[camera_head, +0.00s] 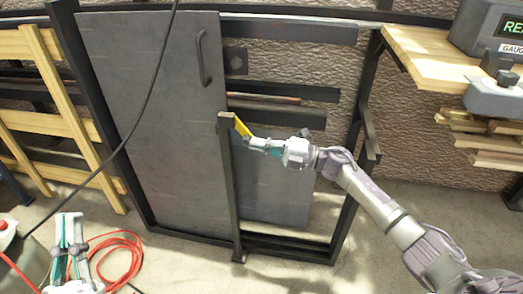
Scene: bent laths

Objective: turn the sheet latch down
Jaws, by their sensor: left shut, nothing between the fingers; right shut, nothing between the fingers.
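The sheet latch (241,126) is a small yellow bar at the top of a dark upright post (228,180). It slants down to the right from the post head. The large dark grey sheet (150,100) leans in a black rack behind the post, with a black handle (203,60) near its upper right edge. My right gripper (252,143) is shut and empty, at the lower end of the latch; I cannot tell whether they touch. My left gripper (68,217) is shut and empty at the lower left, well away from the latch.
A black cable (150,95) hangs across the sheet. A red hose (122,250) is coiled on the floor beside my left gripper. Wooden slats (45,120) stand at the left. A wooden shelf (420,55) with a gauge box (490,25) is at the upper right.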

